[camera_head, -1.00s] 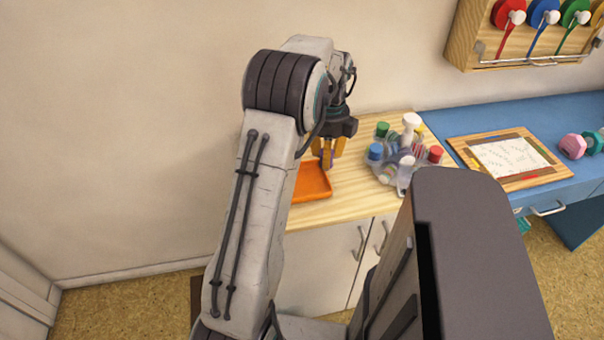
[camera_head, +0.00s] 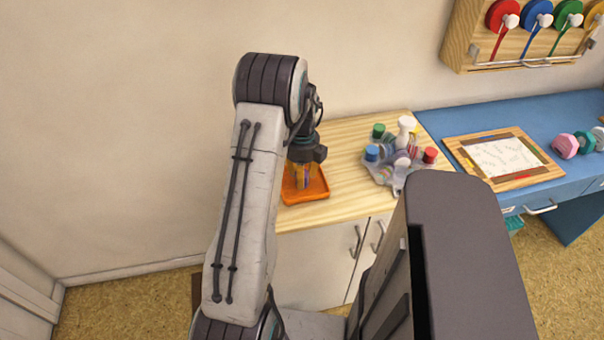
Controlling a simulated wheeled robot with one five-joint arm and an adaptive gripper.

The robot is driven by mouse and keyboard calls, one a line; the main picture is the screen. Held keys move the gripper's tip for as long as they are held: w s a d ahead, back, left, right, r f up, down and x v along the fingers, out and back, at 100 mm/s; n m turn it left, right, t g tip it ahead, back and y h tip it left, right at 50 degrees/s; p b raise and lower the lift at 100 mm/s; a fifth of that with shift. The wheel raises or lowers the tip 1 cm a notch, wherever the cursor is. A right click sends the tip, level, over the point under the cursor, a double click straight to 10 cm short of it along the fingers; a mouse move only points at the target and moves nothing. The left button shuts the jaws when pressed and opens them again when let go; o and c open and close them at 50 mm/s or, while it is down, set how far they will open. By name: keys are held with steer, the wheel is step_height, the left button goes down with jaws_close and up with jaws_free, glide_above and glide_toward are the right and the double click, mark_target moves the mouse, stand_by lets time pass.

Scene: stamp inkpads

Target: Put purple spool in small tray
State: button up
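The small orange tray (camera_head: 319,192) lies on the light wooden counter, near its front edge. My gripper (camera_head: 304,181) points down over the tray, with its yellow fingers low inside the tray's outline. A small purple piece, which looks like the purple spool (camera_head: 306,177), shows between the fingers. The gripper looks shut on it. The spool is mostly hidden by the fingers, and I cannot tell whether it touches the tray floor. My arm hides the left of the counter.
A grey carousel (camera_head: 383,175) with several coloured-capped bottles stands right of the tray. A blue desk (camera_head: 450,119) holds a wood-framed board (camera_head: 503,160) and coloured spools (camera_head: 566,146). A tape rack (camera_head: 465,45) hangs on the wall. The counter between tray and carousel is clear.

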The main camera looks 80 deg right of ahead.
steer(key=shift+f, duration=0.1)
steer(key=shift+f, duration=0.15)
steer(key=o, duration=0.9)
